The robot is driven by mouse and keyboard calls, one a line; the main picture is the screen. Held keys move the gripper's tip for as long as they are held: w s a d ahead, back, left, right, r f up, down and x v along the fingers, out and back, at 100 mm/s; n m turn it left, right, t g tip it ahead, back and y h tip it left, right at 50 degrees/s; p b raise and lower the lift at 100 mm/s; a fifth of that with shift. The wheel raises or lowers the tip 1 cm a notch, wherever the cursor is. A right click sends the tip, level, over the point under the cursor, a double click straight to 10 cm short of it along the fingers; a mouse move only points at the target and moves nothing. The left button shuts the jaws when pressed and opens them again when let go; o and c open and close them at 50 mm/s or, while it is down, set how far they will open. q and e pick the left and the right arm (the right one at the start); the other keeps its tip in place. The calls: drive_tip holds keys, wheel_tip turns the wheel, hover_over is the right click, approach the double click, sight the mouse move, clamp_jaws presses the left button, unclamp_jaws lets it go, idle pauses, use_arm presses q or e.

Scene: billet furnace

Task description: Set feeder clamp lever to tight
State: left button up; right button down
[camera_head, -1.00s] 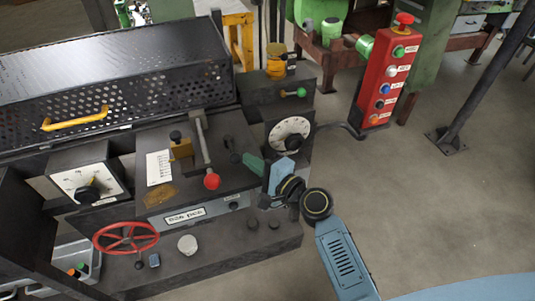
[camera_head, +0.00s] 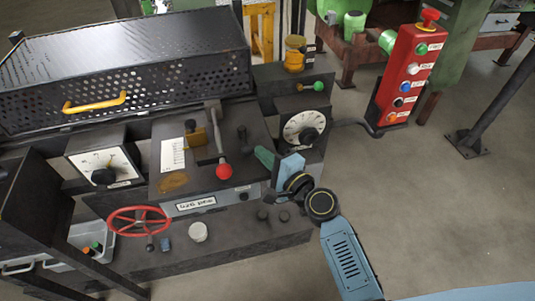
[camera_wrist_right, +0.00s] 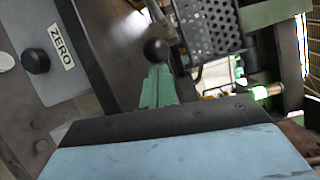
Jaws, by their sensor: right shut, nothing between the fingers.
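My right gripper (camera_head: 262,157) has green fingers, closed together and empty, over the right side of the dark machine panel (camera_head: 205,178). A small black-knobbed lever (camera_head: 241,131) stands just beyond its fingertips. In the right wrist view a black ball knob (camera_wrist_right: 156,51) appears right past the tips of the shut fingers (camera_wrist_right: 158,86); I cannot tell whether they touch. A longer grey lever with a red knob (camera_head: 223,171) lies left of the gripper. I cannot read which lever is the feeder clamp. My left gripper is out of view.
A white dial (camera_head: 302,127) stands behind the gripper, and a green-knobbed lever (camera_head: 318,86) farther back. A red handwheel (camera_head: 139,220) is at front left. A perforated guard with a yellow handle (camera_head: 95,102) fills the back left. A red button box (camera_head: 408,75) is at right.

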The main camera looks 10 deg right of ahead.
drive_tip(key=shift+s+a+f+g+y, duration=0.15)
drive_tip(key=shift+s+a+g+y, duration=0.1)
drive_tip(key=shift+a, duration=0.3)
drive_tip(key=shift+s+a+f+g+y, duration=0.15)
drive_tip(key=shift+s+a+y, duration=0.1)
drive_tip(key=shift+a, duration=0.3)
drive_tip(key=shift+w+d+f, duration=0.1)
drive_tip(key=shift+d+f, duration=0.05)
drive_tip(key=shift+d, duration=0.35)
drive_tip(key=shift+t+h, duration=0.3)
drive_tip(key=shift+h, duration=0.1)
drive_tip(key=d+b, duration=0.1)
drive_tip(key=d, duration=0.1)
drive_tip(key=d+b, duration=0.1)
drive_tip(key=d, duration=0.1)
drive_tip(key=shift+d+f, duration=0.2)
drive_tip(key=shift+d, duration=0.15)
drive_tip(key=s+a+r, duration=0.1)
drive_tip(key=s+a, duration=0.3)
drive_tip(key=s, duration=0.4)
drive_tip(key=shift+s+a, duration=0.15)
drive_tip(key=shift+s, duration=0.2)
